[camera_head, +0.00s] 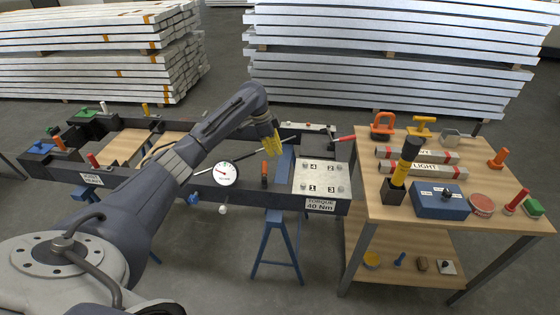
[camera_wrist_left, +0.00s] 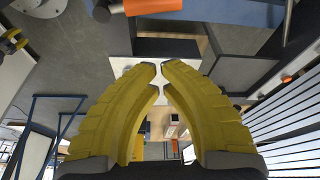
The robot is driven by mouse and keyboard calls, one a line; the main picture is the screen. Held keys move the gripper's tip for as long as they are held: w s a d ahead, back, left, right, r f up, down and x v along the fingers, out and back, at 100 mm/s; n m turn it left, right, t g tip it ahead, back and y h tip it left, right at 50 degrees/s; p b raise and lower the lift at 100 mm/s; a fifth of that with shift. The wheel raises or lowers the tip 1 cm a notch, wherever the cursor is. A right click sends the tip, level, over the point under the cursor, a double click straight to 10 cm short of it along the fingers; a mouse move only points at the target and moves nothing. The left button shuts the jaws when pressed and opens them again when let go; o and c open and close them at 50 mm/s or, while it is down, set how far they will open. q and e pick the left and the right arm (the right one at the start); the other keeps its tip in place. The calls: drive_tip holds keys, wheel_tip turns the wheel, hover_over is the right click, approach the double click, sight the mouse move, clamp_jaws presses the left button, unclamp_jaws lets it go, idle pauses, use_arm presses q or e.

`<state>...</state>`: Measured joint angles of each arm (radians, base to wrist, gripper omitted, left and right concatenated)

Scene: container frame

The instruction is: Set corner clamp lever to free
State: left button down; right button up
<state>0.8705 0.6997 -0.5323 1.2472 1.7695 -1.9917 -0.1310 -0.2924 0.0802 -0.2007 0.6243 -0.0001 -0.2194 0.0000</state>
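My left gripper (camera_head: 272,146) has yellow fingers and hangs above the right part of the dark frame (camera_head: 250,193). In the left wrist view its fingertips (camera_wrist_left: 159,76) are close together with a narrow gap and nothing between them. An upright orange lever (camera_head: 264,169) stands on the frame just below and left of the fingers, apart from them. An orange handle also shows in the left wrist view (camera_wrist_left: 152,6), beyond the fingertips. Other coloured levers stand at the frame's left end, including an orange one (camera_head: 59,141) and a red one (camera_head: 92,159). No label names the corner clamp. My right gripper is out of view.
A numbered bolt plate (camera_head: 322,178) lies right of the gripper, with a red-handled tool (camera_head: 342,139) behind it. A round dial gauge (camera_head: 225,173) hangs left of the gripper. A wooden table (camera_head: 385,211) with tools stands at right. Stacked metal beams fill the back.

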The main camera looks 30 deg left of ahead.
sight(265, 171)
use_arm(q)
wheel_tip(265, 171, down, 8)
drive_tip(key=shift+s+a+f, duration=0.2)
drive_tip(key=shift+s+a, duration=0.05)
drive_tip(key=shift+a, duration=0.1)
idle(0.5)
drive_tip(key=shift+w, duration=0.1)
idle(0.3)
